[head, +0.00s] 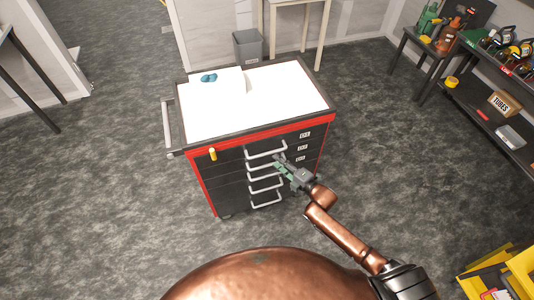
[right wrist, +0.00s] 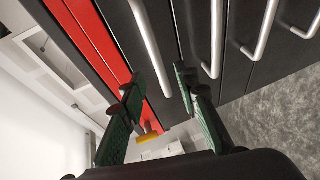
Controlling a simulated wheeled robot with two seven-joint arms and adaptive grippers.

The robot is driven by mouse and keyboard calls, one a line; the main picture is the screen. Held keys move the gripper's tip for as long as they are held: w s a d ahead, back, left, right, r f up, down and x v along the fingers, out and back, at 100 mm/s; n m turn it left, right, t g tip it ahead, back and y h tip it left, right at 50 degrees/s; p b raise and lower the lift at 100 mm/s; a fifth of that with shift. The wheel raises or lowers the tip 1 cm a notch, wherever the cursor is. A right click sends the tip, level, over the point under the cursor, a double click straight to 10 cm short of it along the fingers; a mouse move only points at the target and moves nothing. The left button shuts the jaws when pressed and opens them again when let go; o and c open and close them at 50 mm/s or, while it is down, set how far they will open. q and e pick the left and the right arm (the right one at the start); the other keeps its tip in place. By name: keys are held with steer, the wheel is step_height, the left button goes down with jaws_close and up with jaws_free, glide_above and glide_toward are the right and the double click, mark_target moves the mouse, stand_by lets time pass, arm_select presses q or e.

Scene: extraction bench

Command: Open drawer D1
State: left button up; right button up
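The drawer cabinet (head: 235,168) is black with a red frame. Its top drawer carries the label D1 (head: 305,134) and a pale bar handle (head: 265,151); the drawer looks shut. My right gripper (head: 280,161) is at the drawer fronts, close to the top handles. In the right wrist view its green fingers (right wrist: 160,86) are spread apart. The handle nearest the red edge (right wrist: 150,38) runs between the fingertips, with a gap visible on each side; I cannot tell how deep it sits. My left gripper is not in view.
Further bar handles (head: 266,190) lie below. A yellow piece (head: 212,153) sticks out at the cabinet's upper left front. The white top (head: 270,98) bears a blue item (head: 209,78). Shelves with bottles and a TUBES box (head: 503,104) stand at the right. The floor around the cabinet is clear.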

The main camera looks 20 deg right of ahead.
mark_target(267, 153)
steer(key=x, duration=0.7)
steer(key=shift+w+a+r+b, duration=0.1)
steer(key=shift+w+a+b, duration=0.2)
steer(key=shift+b, duration=0.1)
steer(key=shift+d, duration=0.1)
jaws_close()
